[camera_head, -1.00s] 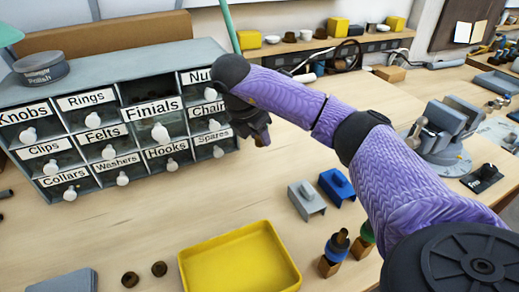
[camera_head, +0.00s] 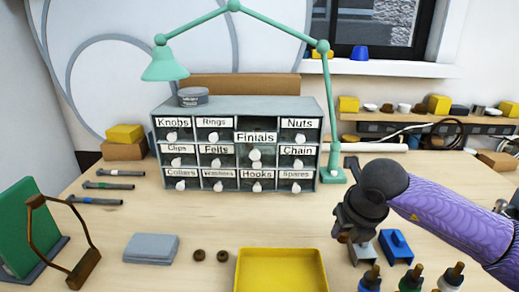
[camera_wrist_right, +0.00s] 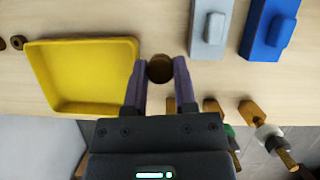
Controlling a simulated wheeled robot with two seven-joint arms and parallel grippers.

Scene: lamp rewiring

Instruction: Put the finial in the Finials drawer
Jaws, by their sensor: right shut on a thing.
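The finial (camera_wrist_right: 160,69) is a brown, round-ended piece between the two purple fingers of my right gripper (camera_wrist_right: 160,80) in the right wrist view. In the head view my right gripper (camera_head: 348,236) is over the table, right of the yellow tray, and its fingers are hard to make out there. The small-drawer cabinet (camera_head: 240,104) stands at the back centre. Its Finials drawer (camera_head: 256,139) is pulled out, with a dark gap above its label. The gripper is in front and right of the cabinet, apart from it. My left gripper is out of view.
A yellow tray (camera_head: 281,252) lies in front of the cabinet. A blue part (camera_head: 396,246) and a grey part (camera_head: 363,255) sit by the right gripper. A green lamp (camera_head: 325,110) arches over the cabinet. Table between cabinet and tray is clear.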

